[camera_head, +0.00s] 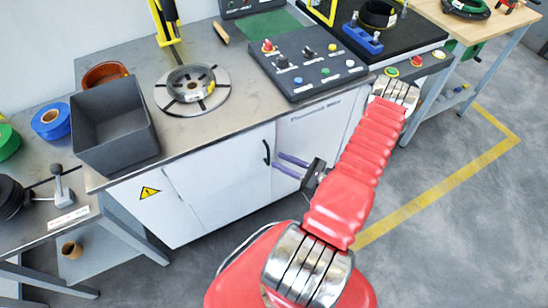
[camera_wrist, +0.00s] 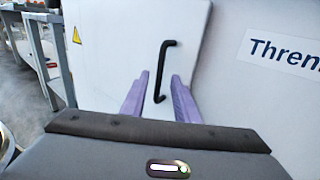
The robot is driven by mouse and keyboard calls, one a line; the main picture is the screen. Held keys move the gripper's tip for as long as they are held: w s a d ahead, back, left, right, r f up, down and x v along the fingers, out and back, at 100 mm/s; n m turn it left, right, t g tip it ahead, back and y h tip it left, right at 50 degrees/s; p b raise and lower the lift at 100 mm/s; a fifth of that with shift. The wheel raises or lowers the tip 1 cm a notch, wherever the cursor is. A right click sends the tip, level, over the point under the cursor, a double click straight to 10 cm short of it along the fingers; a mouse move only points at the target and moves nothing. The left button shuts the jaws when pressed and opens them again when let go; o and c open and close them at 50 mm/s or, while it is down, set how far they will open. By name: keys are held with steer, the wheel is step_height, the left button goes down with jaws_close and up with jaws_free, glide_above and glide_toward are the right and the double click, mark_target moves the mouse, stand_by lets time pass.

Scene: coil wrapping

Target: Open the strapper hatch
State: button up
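The white hatch door (camera_head: 222,176) is on the front of the strapper cabinet, below the worktop, and looks closed. Its black bar handle (camera_head: 267,152) stands upright near the door's right edge. My gripper (camera_head: 278,163) is at the handle's right in the head view, with its two purple fingers pointing toward the door. In the wrist view the handle (camera_wrist: 162,72) stands between the spread fingers of my gripper (camera_wrist: 158,82), beyond or near their tips. The fingers are apart and I see no contact with the handle. The door also fills the middle of the wrist view (camera_wrist: 120,45).
On the worktop are a grey bin (camera_head: 112,128), a round turntable (camera_head: 192,92) and a control panel (camera_head: 308,62). A side table (camera_head: 75,235) stands at the left. Open grey floor (camera_head: 450,240) with a yellow line lies at the right.

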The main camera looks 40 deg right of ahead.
steer(key=shift+x, duration=2.05)
steer(key=shift+c, duration=0.3)
jaws_close()
